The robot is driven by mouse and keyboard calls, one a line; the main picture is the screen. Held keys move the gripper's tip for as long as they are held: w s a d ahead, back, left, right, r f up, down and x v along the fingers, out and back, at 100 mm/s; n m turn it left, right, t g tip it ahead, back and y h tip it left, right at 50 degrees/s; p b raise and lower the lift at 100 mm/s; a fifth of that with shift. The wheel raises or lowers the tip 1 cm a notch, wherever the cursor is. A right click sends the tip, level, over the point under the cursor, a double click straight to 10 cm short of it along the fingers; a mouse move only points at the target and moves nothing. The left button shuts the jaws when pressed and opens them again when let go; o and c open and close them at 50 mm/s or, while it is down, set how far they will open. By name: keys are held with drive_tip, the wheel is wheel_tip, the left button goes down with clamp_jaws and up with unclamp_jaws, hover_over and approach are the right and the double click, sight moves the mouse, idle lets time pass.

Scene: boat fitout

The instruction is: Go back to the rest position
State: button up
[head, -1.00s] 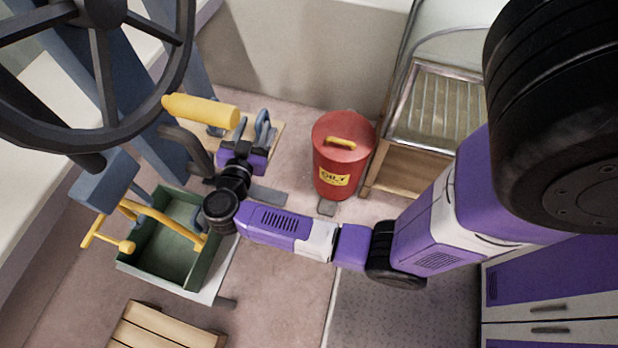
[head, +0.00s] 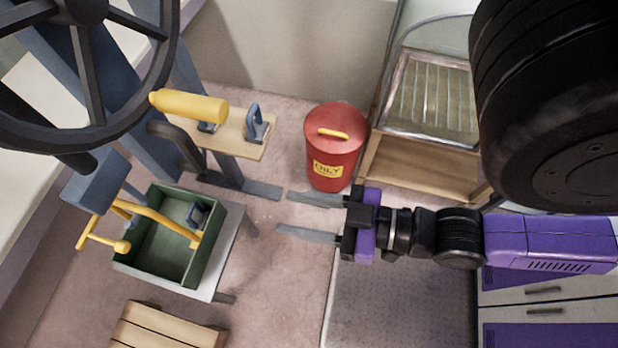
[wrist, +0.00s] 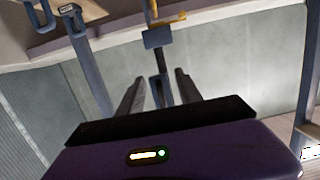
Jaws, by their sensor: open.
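My gripper (head: 312,217) is in the middle of the head view, with its two long grey fingers spread apart and pointing left. Nothing is between the fingers. It is in the air in front of the red bin and to the right of the green tray, touching neither. In the wrist view, the open fingers (wrist: 160,95) also show empty, with a blue-grey post and a pale wall beyond them. My arm reaches in from the right side of the head view.
A green tray (head: 122,262) on a small stand holds a blue-grey item (head: 198,215). A wooden board (head: 228,138) carries a blue clamp-like item (head: 257,122). A red bin (head: 334,150), a wooden slatted box (head: 160,328) and a steering wheel (head: 95,70) stand around. Open floor lies between tray and gripper.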

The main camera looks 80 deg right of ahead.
drive_tip(key=shift+s+a+f+g, duration=0.15)
drive_tip(key=shift+s+g, duration=0.15)
drive_tip(key=shift+s, duration=0.2)
drive_tip(key=shift+s+a+r+g, duration=0.15)
drive_tip(key=shift+s+g, duration=0.15)
drive_tip(key=shift+s, duration=0.15)
